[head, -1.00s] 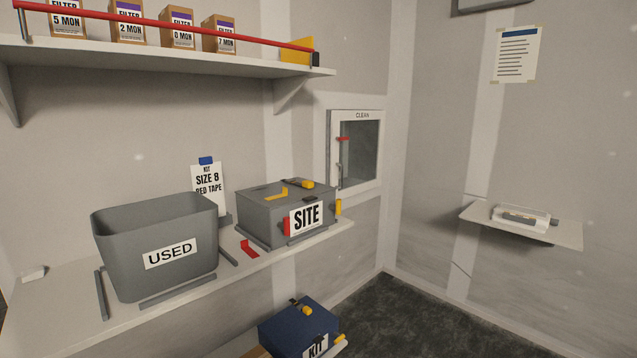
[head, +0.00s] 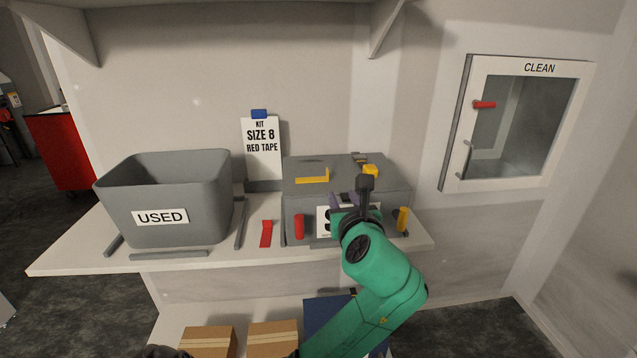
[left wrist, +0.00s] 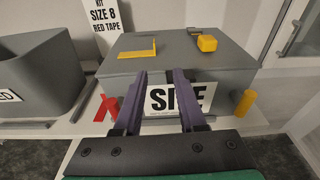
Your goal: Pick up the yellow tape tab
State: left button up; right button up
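My right gripper is not in view.
A yellow block (head: 370,171) sits on the lid's right half. A red tab (head: 266,233) lies left of the box. The grey USED bin (head: 205,195) stands further left, with the KIT card (head: 262,150) behind. The CLEAN cabinet (head: 455,150) is at right; a shelf (head: 235,20) overhangs.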

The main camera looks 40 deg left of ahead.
aim_at(328, 175)
pick_arm(q)
jog(key=p+x, duration=0.1)
jog(key=x, duration=0.8)
jog(key=p+x, duration=0.1)
jog(key=x, duration=0.4)
jog(key=shift+s+a+r+p, duration=0.1)
jog(key=shift+s+a+p, duration=0.1)
jog(key=shift+a+p, duration=0.25)
jog(key=shift+s+r, duration=0.1)
grip_shut()
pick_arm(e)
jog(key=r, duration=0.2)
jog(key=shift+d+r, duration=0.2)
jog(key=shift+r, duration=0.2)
